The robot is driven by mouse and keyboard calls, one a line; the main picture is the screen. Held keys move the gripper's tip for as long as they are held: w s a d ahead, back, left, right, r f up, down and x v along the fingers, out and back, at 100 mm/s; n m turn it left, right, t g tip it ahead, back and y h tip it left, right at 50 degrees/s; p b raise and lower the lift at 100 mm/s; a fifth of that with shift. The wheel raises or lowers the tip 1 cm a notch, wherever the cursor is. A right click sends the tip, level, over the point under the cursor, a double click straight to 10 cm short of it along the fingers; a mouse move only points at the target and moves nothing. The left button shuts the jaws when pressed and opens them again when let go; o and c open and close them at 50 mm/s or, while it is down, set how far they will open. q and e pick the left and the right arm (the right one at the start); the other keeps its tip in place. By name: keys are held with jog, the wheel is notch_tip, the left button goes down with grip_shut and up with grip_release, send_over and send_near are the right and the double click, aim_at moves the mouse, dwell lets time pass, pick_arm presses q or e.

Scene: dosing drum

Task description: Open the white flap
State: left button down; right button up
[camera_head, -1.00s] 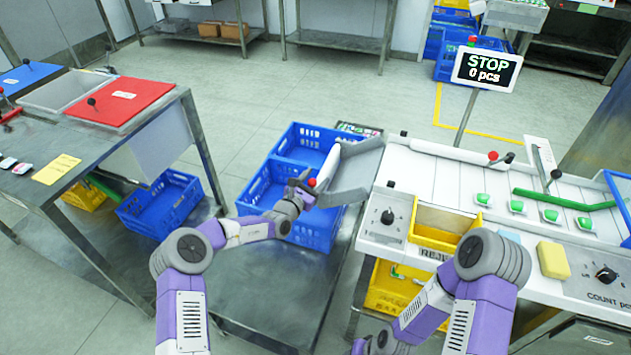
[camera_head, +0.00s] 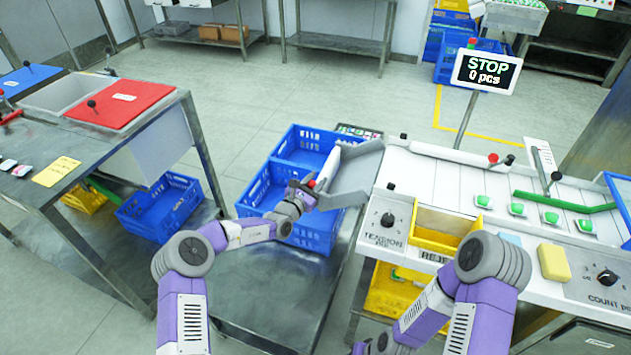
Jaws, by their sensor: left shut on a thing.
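The white flap (camera_head: 328,168) stands at the lower end of the grey chute (camera_head: 357,177), above the blue crates. It is a narrow white panel with a red knob near its lower end. My left gripper (camera_head: 308,187) is at that lower end, shut on the flap's red knob, which it mostly hides. My right arm (camera_head: 466,290) shows at the lower right, but its gripper is out of the picture.
Blue crates (camera_head: 262,188) stand on a low metal table under the chute. The white conveyor (camera_head: 440,180) with several green items lies right. A yellow reject bin (camera_head: 437,240) sits at its front. A STOP display (camera_head: 487,71) rises behind.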

pick_arm(q)
jog(key=shift+d+r+m+p, duration=0.15)
jog(key=shift+m+p, duration=0.15)
jog(key=shift+p, duration=0.2)
jog(key=d+m+p, duration=0.1)
jog(key=p, duration=0.1)
jog(key=d+m+p, duration=0.1)
jog(key=m+p, duration=0.1)
jog(key=shift+s+g+p, duration=0.3)
jog(key=shift+s+p, duration=0.05)
jog(key=shift+p, duration=0.05)
jog(key=shift+s+d+f+m+y+p, duration=0.1)
jog(key=shift+d+f+m+y+p, duration=0.35)
jog(key=shift+m+p, duration=0.35)
jog(key=shift+s+d+f+m+p, duration=0.1)
jog(key=shift+d+f+m+p, duration=0.25)
jog(key=shift+m, duration=0.35)
jog(key=shift+a, duration=0.1)
jog(key=c, duration=0.8)
grip_release()
jog(key=shift+f, duration=0.1)
